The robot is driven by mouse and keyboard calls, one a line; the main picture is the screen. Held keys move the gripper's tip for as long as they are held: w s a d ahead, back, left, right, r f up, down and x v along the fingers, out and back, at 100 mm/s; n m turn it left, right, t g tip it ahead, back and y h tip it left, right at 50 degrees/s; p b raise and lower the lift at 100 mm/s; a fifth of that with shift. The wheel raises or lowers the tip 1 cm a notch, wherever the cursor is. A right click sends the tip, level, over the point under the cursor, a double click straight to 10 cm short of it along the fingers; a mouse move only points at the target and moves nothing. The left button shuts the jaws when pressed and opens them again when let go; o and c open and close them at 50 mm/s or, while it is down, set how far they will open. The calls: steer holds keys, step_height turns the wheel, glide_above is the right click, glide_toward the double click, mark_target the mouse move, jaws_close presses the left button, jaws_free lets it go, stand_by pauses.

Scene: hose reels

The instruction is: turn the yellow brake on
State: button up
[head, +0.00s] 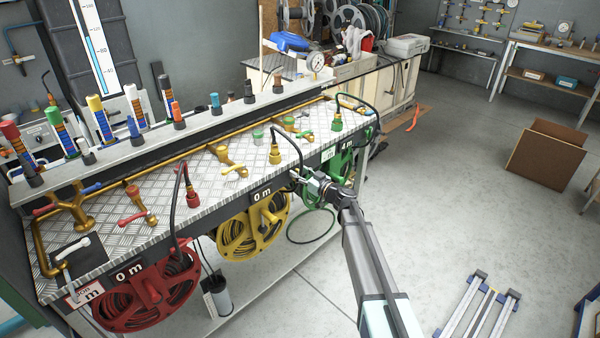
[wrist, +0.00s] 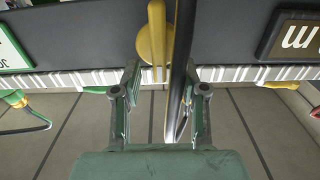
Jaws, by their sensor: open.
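The yellow brake (wrist: 153,42) is a rounded knob with an upright handle on the dark front panel, seen in the wrist view. My gripper (wrist: 165,88) is open, its two fingers spread below the brake in that picture; the brake lies between their lines, nearer the left finger. I see no contact with it. A dark hose (wrist: 179,70) runs just right of the brake, also between the fingers. In the head view my gripper (head: 303,181) is at the bench front, between the yellow reel (head: 238,236) and the green reel (head: 338,165); there I cannot make out the brake.
The red reel (head: 150,290) hangs at the left. Yellow valve levers (head: 230,168) and hose fittings stand on the metal-plate bench top (head: 110,198). A dark hose (head: 285,131) arches down near my gripper.

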jaws_close()
